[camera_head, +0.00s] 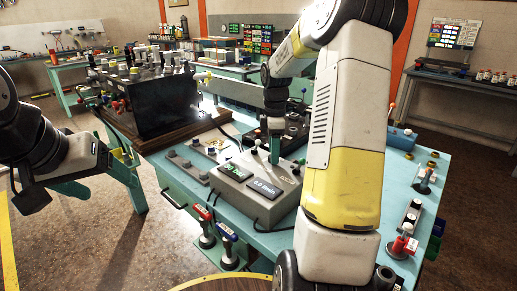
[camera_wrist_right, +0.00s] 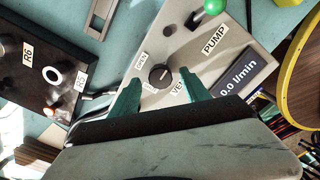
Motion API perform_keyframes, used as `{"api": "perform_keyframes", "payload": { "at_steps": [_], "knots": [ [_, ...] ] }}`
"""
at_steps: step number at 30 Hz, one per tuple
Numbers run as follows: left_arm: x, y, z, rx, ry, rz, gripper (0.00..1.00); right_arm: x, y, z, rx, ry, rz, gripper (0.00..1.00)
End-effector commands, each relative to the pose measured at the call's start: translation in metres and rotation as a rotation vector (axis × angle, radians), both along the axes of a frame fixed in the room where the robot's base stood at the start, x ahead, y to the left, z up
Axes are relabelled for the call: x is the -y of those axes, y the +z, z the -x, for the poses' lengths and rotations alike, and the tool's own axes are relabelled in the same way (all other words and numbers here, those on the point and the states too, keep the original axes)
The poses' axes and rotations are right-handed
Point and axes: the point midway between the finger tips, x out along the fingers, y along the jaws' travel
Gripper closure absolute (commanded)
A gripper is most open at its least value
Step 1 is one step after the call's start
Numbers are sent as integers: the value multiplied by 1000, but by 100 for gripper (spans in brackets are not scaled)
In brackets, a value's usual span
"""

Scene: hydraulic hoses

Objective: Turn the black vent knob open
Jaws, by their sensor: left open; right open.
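The black vent knob (camera_wrist_right: 160,75) is round with a small white mark and sits on the grey panel beside a "VENT" label, partly covered by my finger. A small label that seems to read "OPEN" is up and left of it. My right gripper (camera_wrist_right: 160,91) is open, with one teal finger on each side just short of the knob; I see no contact. In the head view my right gripper (camera_head: 275,147) points down at the grey control box (camera_head: 240,190), and the knob cannot be made out there. My left gripper (camera_head: 100,176) is open and empty, left of the bench.
A green-ball lever (camera_wrist_right: 213,7) stands near the "PUMP" label, with a "0.0 l/min" display (camera_wrist_right: 241,75) below. A dark block with fittings (camera_wrist_right: 45,75) lies left of the panel. Red and blue handles (camera_head: 214,222) stand at the bench front.

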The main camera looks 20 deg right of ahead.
Motion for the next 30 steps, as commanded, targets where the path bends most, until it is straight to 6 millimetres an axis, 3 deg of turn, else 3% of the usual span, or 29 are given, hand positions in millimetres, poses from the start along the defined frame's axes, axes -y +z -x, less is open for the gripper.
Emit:
{"api": "perform_keyframes", "payload": {
  "at_steps": [11, 20, 30],
  "knots": [
    [0, 0, 0, 0, 0, 0, 25, 0, -9, 0, 1, -1, 0, 45],
    [0, 0, 0, 0, 0, 0, 25, 0, -9, 0, 2, -1, 0, 100],
    [0, 0, 0, 0, 0, 0, 25, 0, -9, 0, 2, -39, 1, 100]
  ]
}}
